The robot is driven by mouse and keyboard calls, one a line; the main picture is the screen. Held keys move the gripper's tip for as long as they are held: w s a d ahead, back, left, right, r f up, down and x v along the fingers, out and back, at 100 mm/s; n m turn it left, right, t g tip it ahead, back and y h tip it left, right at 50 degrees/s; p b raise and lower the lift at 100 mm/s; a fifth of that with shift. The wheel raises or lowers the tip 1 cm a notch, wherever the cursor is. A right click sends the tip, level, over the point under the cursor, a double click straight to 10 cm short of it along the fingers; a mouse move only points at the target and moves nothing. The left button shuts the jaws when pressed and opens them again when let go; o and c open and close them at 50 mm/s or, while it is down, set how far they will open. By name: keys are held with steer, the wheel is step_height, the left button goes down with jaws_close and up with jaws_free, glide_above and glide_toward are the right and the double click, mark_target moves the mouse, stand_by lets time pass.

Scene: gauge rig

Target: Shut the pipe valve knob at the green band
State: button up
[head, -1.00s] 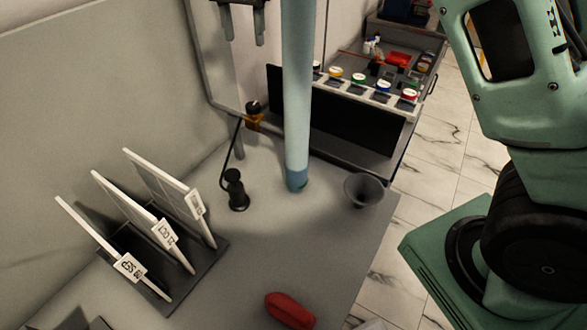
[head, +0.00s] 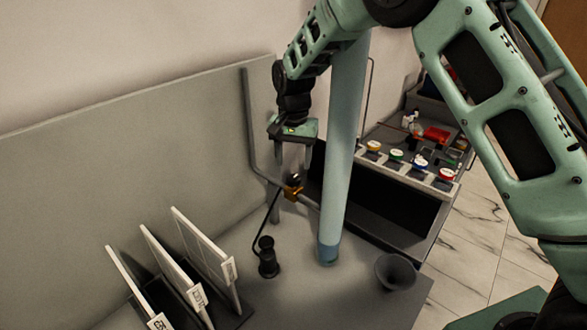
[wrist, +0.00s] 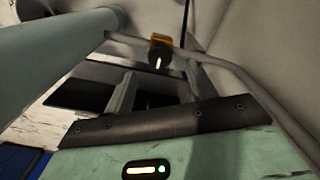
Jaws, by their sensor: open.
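The pipe valve has a black knob (head: 294,179) on a brass-orange body (head: 292,193), set on a thin grey pipe along the grey back panel. In the wrist view the knob (wrist: 160,57) shows a pale pointer line; I cannot make out a green band. My gripper (head: 292,165) points down just above the knob and is open. In the wrist view its two fingers (wrist: 159,82) stand left and right, with the knob between and slightly beyond their tips. I cannot tell whether they touch it.
A thick blue-grey column (head: 345,150) stands close right of my gripper. A black stand with a cable (head: 268,258), a dark funnel (head: 396,272) and a rack of white panels (head: 205,250) are on the bench. A tray of coloured-lid jars (head: 410,160) is behind right.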

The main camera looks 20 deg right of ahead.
mark_target(294, 178)
steer(key=shift+f+p, duration=0.6)
steer(key=shift+f, duration=2)
steer(key=c, duration=1)
